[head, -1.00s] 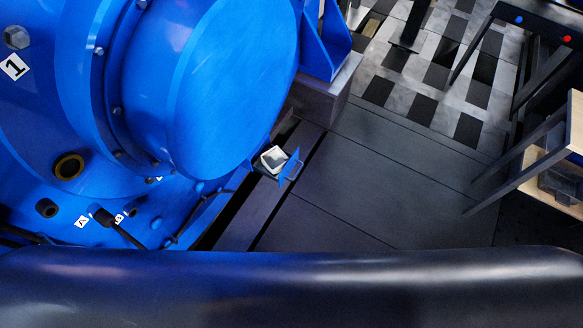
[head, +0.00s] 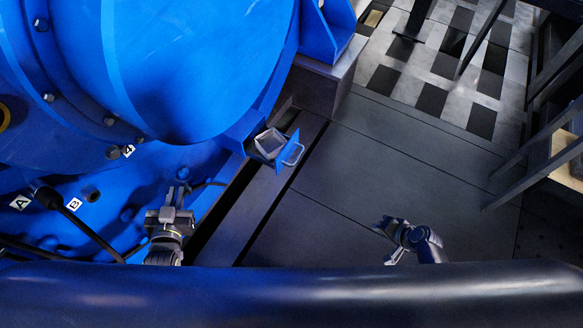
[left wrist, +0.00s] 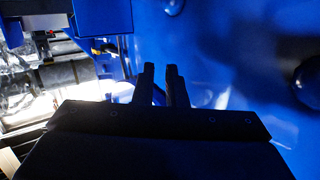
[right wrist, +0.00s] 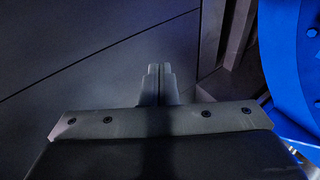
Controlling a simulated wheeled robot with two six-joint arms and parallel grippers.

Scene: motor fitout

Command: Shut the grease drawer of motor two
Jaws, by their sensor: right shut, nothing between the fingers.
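A drawer (head: 285,153) with a blue front and a loop handle stands pulled out low on the blue motor (head: 190,70) in the head view. A pale open box (head: 269,143) shows inside it. My left gripper (head: 177,190) is left of and nearer than the drawer, beside the motor's flank. Its fingers (left wrist: 160,72) are a little apart with nothing seen between them. My right gripper (head: 380,225) is right of and nearer than the drawer, over the dark floor, apart from the handle. Its fingers (right wrist: 160,70) are together and empty.
Tags A (head: 20,202), B (head: 74,204) and 4 (head: 128,151) mark the motor. A dark lever (head: 80,223) sticks out at the lower left. A grey block (head: 325,78) stands behind the drawer. Dark floor plates (head: 400,150) right of the drawer are clear.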

